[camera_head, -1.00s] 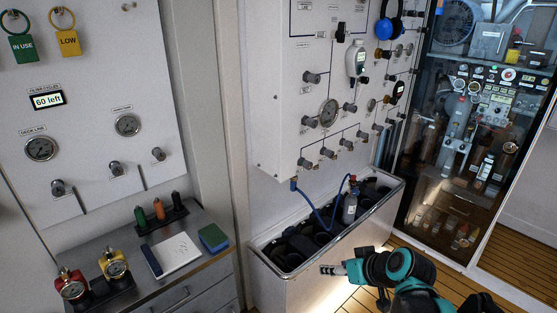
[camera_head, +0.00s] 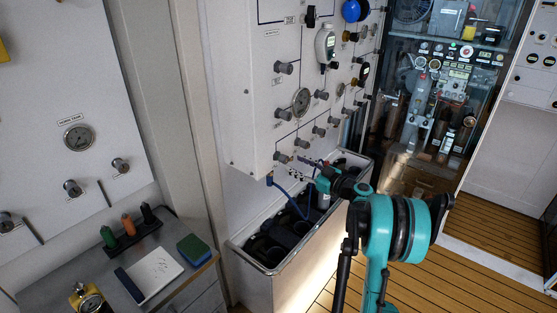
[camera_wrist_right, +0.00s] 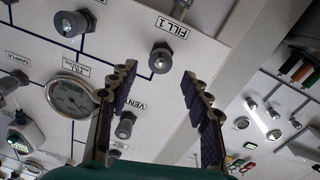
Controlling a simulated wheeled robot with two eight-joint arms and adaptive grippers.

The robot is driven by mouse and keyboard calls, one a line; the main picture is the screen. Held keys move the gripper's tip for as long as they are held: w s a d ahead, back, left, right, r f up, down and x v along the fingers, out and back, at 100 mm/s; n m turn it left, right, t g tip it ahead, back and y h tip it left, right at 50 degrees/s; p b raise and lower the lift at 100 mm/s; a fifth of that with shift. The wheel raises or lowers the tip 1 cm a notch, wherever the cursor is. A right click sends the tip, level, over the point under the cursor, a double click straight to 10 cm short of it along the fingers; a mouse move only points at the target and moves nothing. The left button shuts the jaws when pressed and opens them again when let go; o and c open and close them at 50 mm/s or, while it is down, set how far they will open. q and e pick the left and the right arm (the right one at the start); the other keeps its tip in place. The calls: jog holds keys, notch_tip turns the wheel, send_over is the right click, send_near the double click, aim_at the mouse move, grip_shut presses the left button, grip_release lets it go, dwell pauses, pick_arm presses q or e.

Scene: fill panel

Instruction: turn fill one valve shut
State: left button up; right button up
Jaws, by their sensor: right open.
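The fill one valve is a grey round knob (camera_wrist_right: 160,58) on the white panel, beside a "FILL 1" label in the right wrist view. In the head view the knob labels are too small to read. My right gripper (camera_wrist_right: 157,85) is open and empty, its two fingers apart, with the fill one knob showing beyond the gap between them. In the head view the right gripper (camera_head: 308,170) is by the lower edge of the white fill panel (camera_head: 252,125), near the lowest row of knobs. No contact with the knob shows. My left gripper is not in view.
A gauge (camera_wrist_right: 70,97) and a vent knob (camera_wrist_right: 125,125) sit close by on the panel. A blue hose (camera_head: 286,192) hangs below it, over an open bin (camera_head: 245,252) of cylinders. A desk with a green-blue sponge (camera_head: 194,250) stands left. Wooden floor at right is clear.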

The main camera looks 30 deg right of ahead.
aim_at(287, 160)
jog(key=b+x, duration=0.1)
jog(key=x, duration=0.3)
jog(key=shift+w+f, duration=0.15)
jog(key=shift+w, duration=0.1)
jog(key=shift+w+a, duration=0.25)
jog(key=shift+w, duration=0.4)
grip_shut()
